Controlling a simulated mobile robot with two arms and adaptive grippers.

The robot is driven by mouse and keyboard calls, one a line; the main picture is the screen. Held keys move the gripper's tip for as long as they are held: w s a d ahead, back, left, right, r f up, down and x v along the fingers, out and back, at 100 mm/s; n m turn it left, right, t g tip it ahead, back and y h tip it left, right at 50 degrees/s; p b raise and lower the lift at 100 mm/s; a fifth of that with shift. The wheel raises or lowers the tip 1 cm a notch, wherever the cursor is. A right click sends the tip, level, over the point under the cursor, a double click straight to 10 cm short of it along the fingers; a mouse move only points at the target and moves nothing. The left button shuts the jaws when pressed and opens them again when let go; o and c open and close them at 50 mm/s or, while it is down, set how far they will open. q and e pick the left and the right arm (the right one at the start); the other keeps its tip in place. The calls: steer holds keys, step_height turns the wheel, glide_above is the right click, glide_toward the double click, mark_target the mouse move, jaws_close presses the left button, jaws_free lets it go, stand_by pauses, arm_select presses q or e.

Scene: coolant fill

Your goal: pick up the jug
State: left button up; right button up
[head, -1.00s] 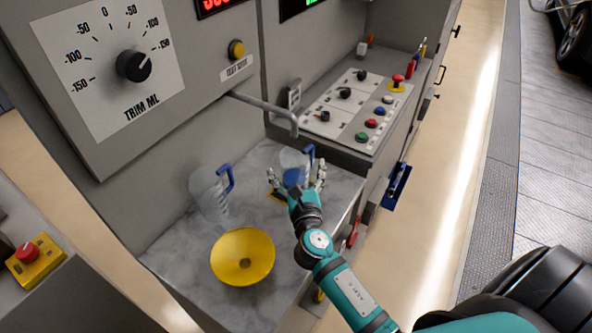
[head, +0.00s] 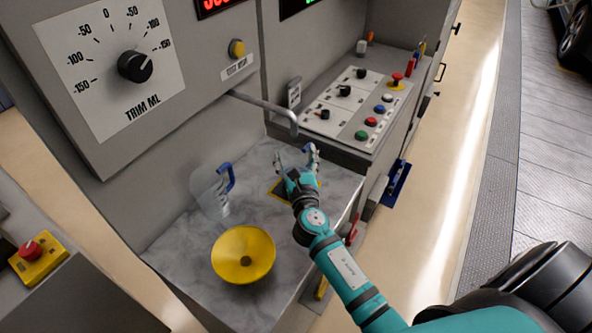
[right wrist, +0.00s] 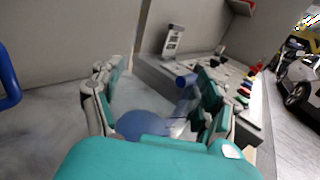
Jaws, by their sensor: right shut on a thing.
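My right gripper (head: 297,160) is shut on a clear jug with a blue handle (head: 309,148), near the back of the marble counter. In the head view the gripper hides most of this jug's body. In the right wrist view the jug (right wrist: 145,122) is between the fingers, with blue in its lower part and the blue handle at its right. A second clear jug (head: 208,192) with a blue handle stands on the counter to the left, outside the gripper. My left gripper is not in view.
A yellow funnel (head: 243,256) sits at the counter's front. A metal spout (head: 265,108) juts out above the counter. A yellow-edged square (head: 278,187) is marked beneath the gripper. A button panel (head: 350,110) stands behind to the right.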

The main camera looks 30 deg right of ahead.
steer(key=c, duration=0.4)
steer(key=shift+r+p, duration=0.7)
steer(key=shift+r, duration=0.9)
steer(key=shift+s+d+r, duration=0.1)
steer(key=shift+r, duration=0.25)
steer(key=s+d, duration=0.2)
steer(key=s, duration=0.2)
steer(key=s+d+b, duration=0.1)
steer(key=s+d, duration=0.1)
steer(key=s, duration=0.3)
steer(key=s+d+r, duration=0.1)
steer(key=s+d, duration=0.1)
steer(key=s, duration=0.2)
steer(key=shift+s+d+b, duration=0.15)
steer(key=shift+b, duration=0.25)
steer(key=shift+c, duration=0.2)
steer(key=shift+s+d+r, duration=0.1)
steer(key=shift+s+d, duration=0.15)
steer(key=shift+s, duration=0.2)
